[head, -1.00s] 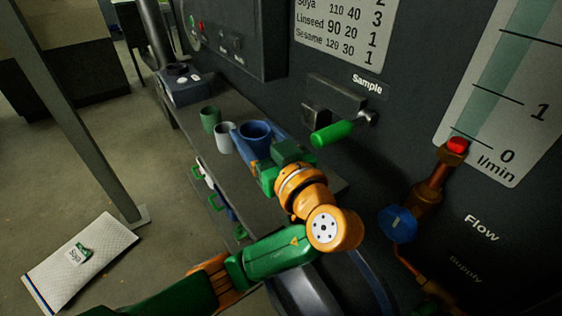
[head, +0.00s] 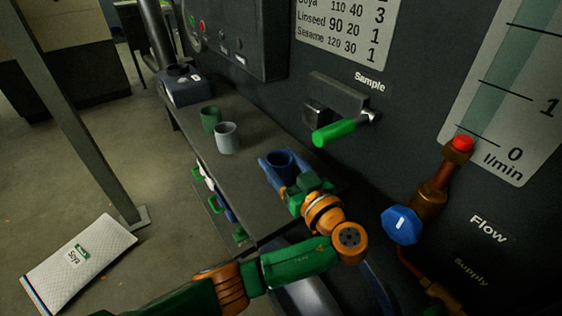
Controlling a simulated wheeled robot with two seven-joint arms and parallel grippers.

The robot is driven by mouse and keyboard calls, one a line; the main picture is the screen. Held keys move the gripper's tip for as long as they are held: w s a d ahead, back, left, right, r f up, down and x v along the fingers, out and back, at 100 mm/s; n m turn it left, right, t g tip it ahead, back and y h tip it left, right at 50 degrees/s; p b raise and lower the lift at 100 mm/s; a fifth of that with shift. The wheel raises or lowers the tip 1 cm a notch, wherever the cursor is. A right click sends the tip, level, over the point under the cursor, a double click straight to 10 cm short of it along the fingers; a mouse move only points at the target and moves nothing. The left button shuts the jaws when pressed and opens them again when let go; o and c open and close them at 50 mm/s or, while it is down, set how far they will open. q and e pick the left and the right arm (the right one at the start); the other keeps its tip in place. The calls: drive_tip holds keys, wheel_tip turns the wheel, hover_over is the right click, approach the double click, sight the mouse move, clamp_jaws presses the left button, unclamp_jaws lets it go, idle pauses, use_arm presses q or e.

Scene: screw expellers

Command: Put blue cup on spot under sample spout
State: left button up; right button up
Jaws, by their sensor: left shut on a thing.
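The blue cup (head: 280,164) is upright between the fingers of my left gripper (head: 277,172), over the right part of the dark shelf. My left gripper is shut on it. I cannot tell whether the cup's base touches the shelf. The sample spout (head: 338,94) is on the machine wall under the "Sample" label, above and to the right of the cup, with a green handle (head: 334,133) sticking out. The spot under the spout is not clearly visible. My right gripper is not in view.
A green cup (head: 210,118) and a grey cup (head: 227,138) stand on the shelf (head: 243,172) to the left. A dark box (head: 188,87) sits at its far end. A blue valve knob (head: 402,225) and copper pipe are at right. A Soya bag (head: 80,262) lies on the floor.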

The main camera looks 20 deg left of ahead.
use_arm(q)
drive_tip(key=o, duration=1.3)
drive_tip(key=shift+o, duration=0.2)
drive_tip(key=shift+r, duration=0.1)
